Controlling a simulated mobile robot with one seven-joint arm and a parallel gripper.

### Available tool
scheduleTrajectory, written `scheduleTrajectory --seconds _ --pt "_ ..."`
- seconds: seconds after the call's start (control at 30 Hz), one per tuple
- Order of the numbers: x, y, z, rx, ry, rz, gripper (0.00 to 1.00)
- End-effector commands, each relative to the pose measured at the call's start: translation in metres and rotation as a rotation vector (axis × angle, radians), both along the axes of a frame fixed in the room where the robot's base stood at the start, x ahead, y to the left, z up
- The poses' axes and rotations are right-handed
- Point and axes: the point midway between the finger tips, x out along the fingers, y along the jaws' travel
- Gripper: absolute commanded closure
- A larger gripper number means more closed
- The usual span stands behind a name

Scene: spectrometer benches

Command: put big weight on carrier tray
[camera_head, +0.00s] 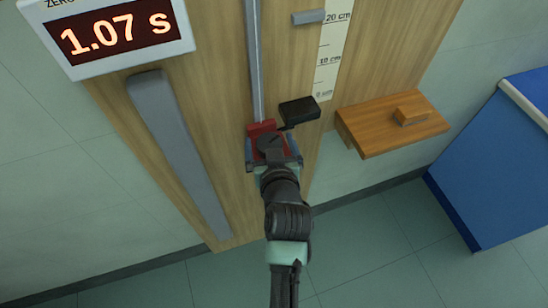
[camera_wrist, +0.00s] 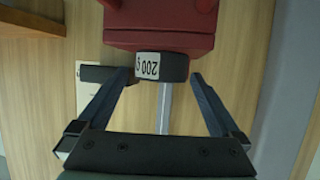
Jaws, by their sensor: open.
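A dark weight marked "200 g" (camera_wrist: 165,68) rests against the red carrier (camera_wrist: 160,22) in the wrist view. Its label appears upside down. In the head view the weight (camera_head: 268,144) is a dark shape on the red carrier (camera_head: 261,127), partly covered by my gripper. My gripper (camera_head: 272,155) is directly in front of the carrier. In the wrist view my gripper (camera_wrist: 162,76) is open, one finger on each side of the weight, with visible gaps. The carrier's tray surface is mostly hidden.
A black block (camera_head: 299,110) sits on the board right of the carrier. A wooden shelf (camera_head: 365,136) with a small wooden block (camera_head: 411,114) projects farther right. A metal rail (camera_head: 254,60) rises above the carrier. A timer (camera_head: 118,38) reads 1.07 s. A blue bench (camera_head: 480,160) stands right.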

Motion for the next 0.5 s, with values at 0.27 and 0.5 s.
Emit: scheduleTrajectory --seconds 0.27,0.5 --pt "-0.046 -0.006 0.017 0.0 0.001 -0.001 0.0" --pt "-0.084 -0.01 0.033 -0.001 0.002 -0.001 0.0"
